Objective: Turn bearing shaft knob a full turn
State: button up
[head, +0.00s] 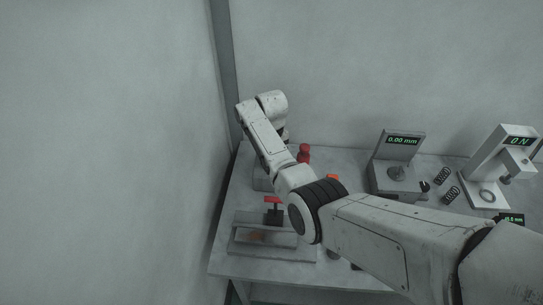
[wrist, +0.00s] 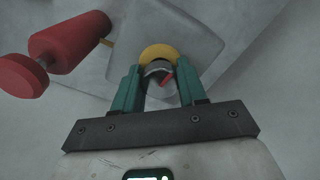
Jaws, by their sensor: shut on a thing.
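In the wrist view, the bearing shaft knob (wrist: 157,69) is a small grey round part with a red mark on it. It sits in front of a yellow ring (wrist: 158,50) on a pale grey plate. My gripper (wrist: 160,73) has its two green fingers closed on the knob, one on each side. In the head view my arm hides the knob and the gripper.
A red cylinder with a red disc end (wrist: 72,45) lies close to the left of my gripper; a red piece (head: 303,153) stands on the table. A fixture with a red-topped lever (head: 273,210) is at the front left. Gauges (head: 398,165) and springs are at right.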

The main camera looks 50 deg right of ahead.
jog(key=n, duration=0.4)
jog(key=shift+n, duration=0.3)
jog(key=n, duration=0.4)
jog(key=shift+n, duration=0.3)
jog(key=n, duration=0.4)
jog(key=shift+d+n, duration=0.1)
jog(key=shift+n, duration=0.2)
jog(key=n, duration=0.9)
jog(key=shift+d, duration=0.1)
jog(key=n, duration=0.4)
jog(key=shift+w+n, duration=0.1)
jog(key=shift+n, duration=0.2)
jog(key=n, duration=0.5)
jog(key=shift+w+b, duration=0.1)
jog(key=shift+b, duration=0.2)
jog(key=shift+w+r+n+b, duration=0.1)
jog(key=shift+n+b, duration=0.55)
jog(key=shift+n, duration=1.35)
